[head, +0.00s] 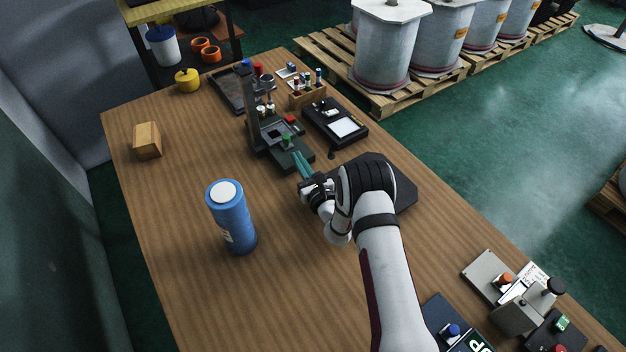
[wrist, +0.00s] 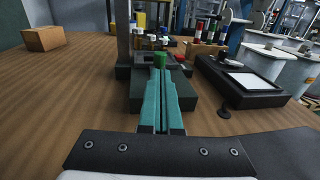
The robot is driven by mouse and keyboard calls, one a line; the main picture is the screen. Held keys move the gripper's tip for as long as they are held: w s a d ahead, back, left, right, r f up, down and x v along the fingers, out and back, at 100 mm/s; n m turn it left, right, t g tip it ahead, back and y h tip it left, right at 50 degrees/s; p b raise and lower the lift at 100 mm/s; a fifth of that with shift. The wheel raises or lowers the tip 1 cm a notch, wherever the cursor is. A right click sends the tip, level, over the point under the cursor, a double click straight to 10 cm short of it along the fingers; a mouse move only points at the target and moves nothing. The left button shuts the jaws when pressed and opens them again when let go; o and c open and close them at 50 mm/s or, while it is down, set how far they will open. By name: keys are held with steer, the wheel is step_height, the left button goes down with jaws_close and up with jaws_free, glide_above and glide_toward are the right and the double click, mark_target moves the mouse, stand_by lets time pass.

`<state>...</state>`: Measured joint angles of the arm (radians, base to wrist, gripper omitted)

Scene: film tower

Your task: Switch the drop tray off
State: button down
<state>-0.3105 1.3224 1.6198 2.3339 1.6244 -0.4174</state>
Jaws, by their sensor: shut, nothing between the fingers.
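A dark tower device (head: 254,118) with an upright column stands on the far part of the table. Its low black base (head: 300,160) carries a green button (head: 286,141) at the front and a red button (head: 291,119) farther back. I cannot tell for certain which part is the drop tray. My gripper (head: 298,156) has teal fingers, shut and empty, pointing at the green button. In the wrist view the fingertips (wrist: 160,72) overlap the lower part of the green button (wrist: 160,58); I cannot tell whether they touch it.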

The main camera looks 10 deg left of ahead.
steer(key=v, duration=0.9)
steer(key=shift+d, duration=0.1)
